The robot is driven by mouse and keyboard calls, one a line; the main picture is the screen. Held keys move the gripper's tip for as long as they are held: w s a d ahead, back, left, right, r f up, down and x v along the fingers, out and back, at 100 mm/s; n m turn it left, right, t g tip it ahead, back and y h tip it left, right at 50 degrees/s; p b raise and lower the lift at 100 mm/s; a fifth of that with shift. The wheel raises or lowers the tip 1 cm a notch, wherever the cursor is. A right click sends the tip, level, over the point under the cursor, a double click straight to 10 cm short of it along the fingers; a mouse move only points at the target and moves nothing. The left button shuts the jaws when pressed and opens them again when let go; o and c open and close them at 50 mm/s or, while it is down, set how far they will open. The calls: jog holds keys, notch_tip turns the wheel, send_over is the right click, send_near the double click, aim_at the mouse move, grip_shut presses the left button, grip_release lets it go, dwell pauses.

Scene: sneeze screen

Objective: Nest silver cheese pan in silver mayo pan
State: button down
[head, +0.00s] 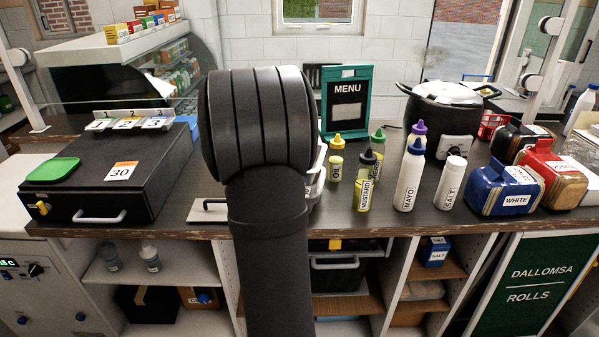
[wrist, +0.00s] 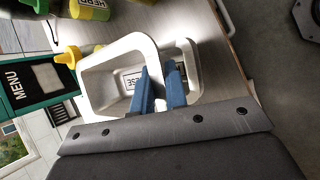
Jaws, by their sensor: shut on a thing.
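The silver cheese pan (wrist: 92,72) shows in the wrist view as a pale, rounded rectangular pan. A label ending in "ESE" shows inside its opening, partly covered by a finger. My gripper (wrist: 160,67) has two blue fingers shut on the wall of this pan, and the pan looks tilted. A second pale pan (wrist: 194,62) shows just behind and to the right; I take it for the silver mayo pan, but no label on it is readable. Whether the two pans touch, I cannot tell. In the head view my arm hides the gripper and most of the pans; only pale edges (head: 320,158) show.
Right of my arm stand the oil bottle (head: 336,160), mustard bottle (head: 366,185), mayo bottle (head: 409,180) and salt shaker (head: 451,184). A menu board (head: 347,100) stands behind. A black box (head: 100,180) fills the left counter. A black pot (head: 440,120) stands at the back right.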

jog(key=shift+f, duration=2.1)
dwell(3.4)
jog(key=c, duration=1.4)
grip_release()
jog(key=shift+o, duration=0.2)
jog(key=shift+s+f, duration=0.1)
jog(key=v, duration=0.7)
